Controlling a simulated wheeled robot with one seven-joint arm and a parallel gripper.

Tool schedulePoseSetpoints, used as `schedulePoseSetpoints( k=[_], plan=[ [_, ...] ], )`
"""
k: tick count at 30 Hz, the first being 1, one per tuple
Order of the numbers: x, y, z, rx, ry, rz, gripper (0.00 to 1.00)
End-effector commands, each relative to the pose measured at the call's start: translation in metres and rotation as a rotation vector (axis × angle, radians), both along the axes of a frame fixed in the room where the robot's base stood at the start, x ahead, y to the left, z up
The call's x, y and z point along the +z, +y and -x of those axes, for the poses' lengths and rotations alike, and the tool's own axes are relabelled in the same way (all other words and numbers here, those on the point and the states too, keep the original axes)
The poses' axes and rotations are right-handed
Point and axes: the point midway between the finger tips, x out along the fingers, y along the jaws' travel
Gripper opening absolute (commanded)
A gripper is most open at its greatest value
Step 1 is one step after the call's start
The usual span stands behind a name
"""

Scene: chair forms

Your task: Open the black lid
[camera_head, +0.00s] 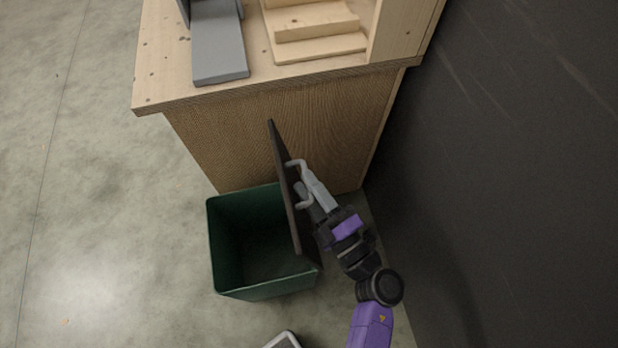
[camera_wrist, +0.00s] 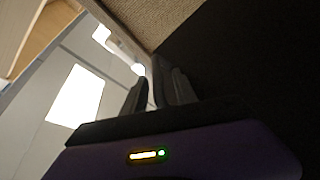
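The black lid (camera_head: 284,190) stands raised and nearly upright along the right side of the green bin (camera_head: 222,245), whose inside shows dark from above. My gripper (camera_head: 303,185) is on the right side of the lid, at the handle. Its two dark fingers (camera_wrist: 156,80) show close together in the wrist view. Whether they grip the handle or only touch it I cannot tell.
A wooden cabinet (camera_head: 280,135) stands right behind the bin, with a grey piece (camera_head: 218,45) and wooden steps (camera_head: 320,45) on it. A dark wall or panel (camera_head: 500,170) is close on the right. Grey floor (camera_head: 100,200) is free on the left.

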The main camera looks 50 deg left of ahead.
Motion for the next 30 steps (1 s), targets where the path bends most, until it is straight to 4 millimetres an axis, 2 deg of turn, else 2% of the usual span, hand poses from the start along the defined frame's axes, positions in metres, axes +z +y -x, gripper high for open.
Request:
schedulePoseSetpoints(
  k=[4,7,15,19,24,30],
  plan=[
    [0.000,-0.002,0.000,0.000,0.000,-0.001,0.34],
    [-0.001,-0.010,-0.001,-0.003,0.000,-0.001,0.34],
    [-0.008,-0.053,0.001,-0.003,0.001,-0.001,0.34],
    [-0.011,-0.069,0.002,-0.001,0.000,0.000,0.34],
    [-0.012,-0.077,0.002,0.000,0.000,0.000,0.34],
    [-0.012,-0.077,0.002,0.001,0.000,0.000,0.34]
  ],
)
